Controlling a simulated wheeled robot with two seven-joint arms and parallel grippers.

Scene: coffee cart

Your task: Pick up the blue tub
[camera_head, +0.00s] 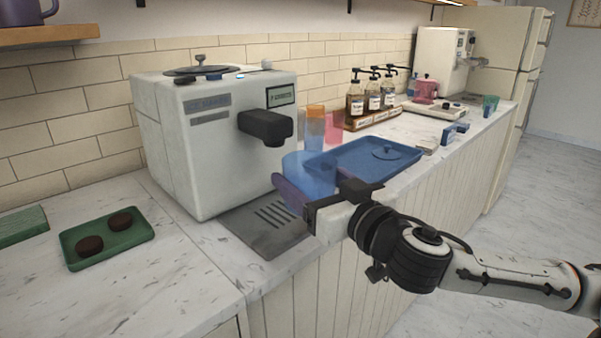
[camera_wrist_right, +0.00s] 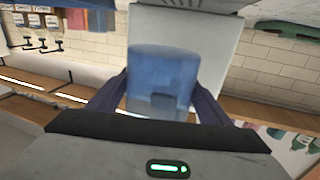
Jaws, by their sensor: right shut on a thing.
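The blue tub (camera_head: 309,173) is see-through and sits between the purple fingers of my right gripper (camera_head: 303,186), in front of the coffee machine. The gripper is shut on it. The right wrist view also shows the tub (camera_wrist_right: 162,72) between both fingers, with the machine's pale body behind it. The tub appears upright in the head view, above the front of the counter near the drip tray; its exact height is hard to tell. My left gripper is not in view.
A blue tray (camera_head: 345,153) with a blue lid (camera_head: 388,153) lies to the right. Orange (camera_head: 315,122) and pink (camera_head: 334,129) cups stand behind it. The white coffee machine (camera_head: 165,125) is close left. A green tray (camera_head: 140,234) holds two dark pucks.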

